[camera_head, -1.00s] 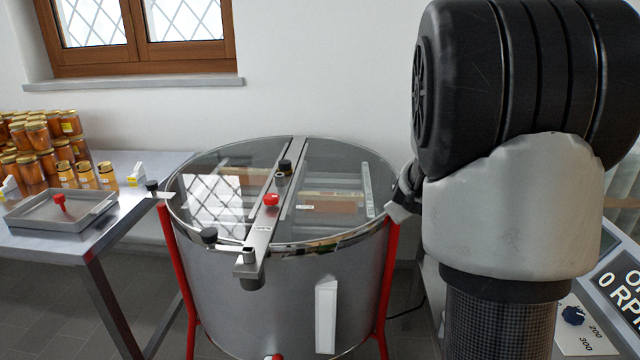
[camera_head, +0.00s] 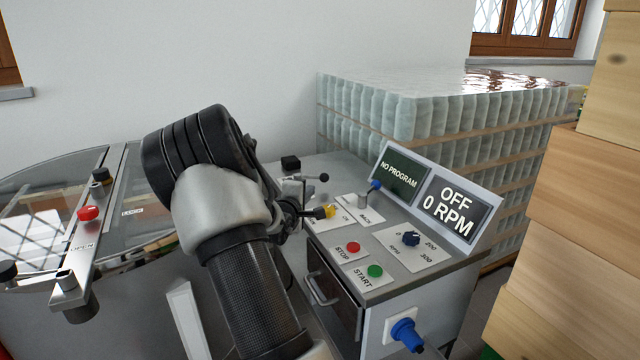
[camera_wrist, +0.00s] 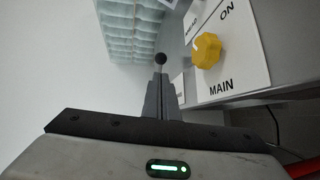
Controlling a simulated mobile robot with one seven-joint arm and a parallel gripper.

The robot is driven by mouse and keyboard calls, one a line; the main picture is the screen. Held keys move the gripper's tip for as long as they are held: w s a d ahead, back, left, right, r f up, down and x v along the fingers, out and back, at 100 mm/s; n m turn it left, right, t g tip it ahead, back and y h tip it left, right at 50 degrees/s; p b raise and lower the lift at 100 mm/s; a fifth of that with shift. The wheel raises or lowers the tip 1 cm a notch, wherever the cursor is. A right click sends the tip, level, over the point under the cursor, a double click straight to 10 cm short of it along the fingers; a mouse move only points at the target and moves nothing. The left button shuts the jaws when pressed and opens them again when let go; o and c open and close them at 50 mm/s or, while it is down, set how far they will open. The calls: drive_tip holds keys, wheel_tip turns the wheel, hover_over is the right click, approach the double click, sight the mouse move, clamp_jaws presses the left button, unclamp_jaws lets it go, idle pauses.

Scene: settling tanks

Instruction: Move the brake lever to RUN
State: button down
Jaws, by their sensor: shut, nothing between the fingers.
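A small lever with a black ball knob (camera_head: 323,177) stands at the back left of the control panel, beside a metal post. I cannot read a BRAKE or RUN label on it. In the wrist view, a black ball (camera_wrist: 161,59) shows just beyond my fingertips; contact cannot be told. My gripper (camera_wrist: 160,80) is shut and empty. In the head view, my gripper (camera_head: 305,212) is partly hidden by my wrist and reaches over the panel's left edge, close to the yellow MAIN knob (camera_head: 326,211). That knob (camera_wrist: 207,50) is right of my fingers in the wrist view.
The panel has a blue-tipped lever (camera_head: 375,185), red STOP (camera_head: 353,247) and green START (camera_head: 375,271) buttons, an RPM dial (camera_head: 411,238) and a display (camera_head: 453,210) reading OFF, 0 RPM. The extractor drum (camera_head: 135,262) is left, wrapped jars (camera_head: 400,115) behind, wooden boxes (camera_head: 560,240) right.

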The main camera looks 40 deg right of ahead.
sight(323, 178)
drive_tip(key=b+x, duration=0.2)
drive_tip(key=x, duration=1)
drive_tip(key=shift+w+d+f+b, duration=0.15)
drive_tip(key=shift+d+b, duration=0.15)
drive_tip(key=shift+b, duration=0.05)
drive_tip(key=shift+d, duration=0.1)
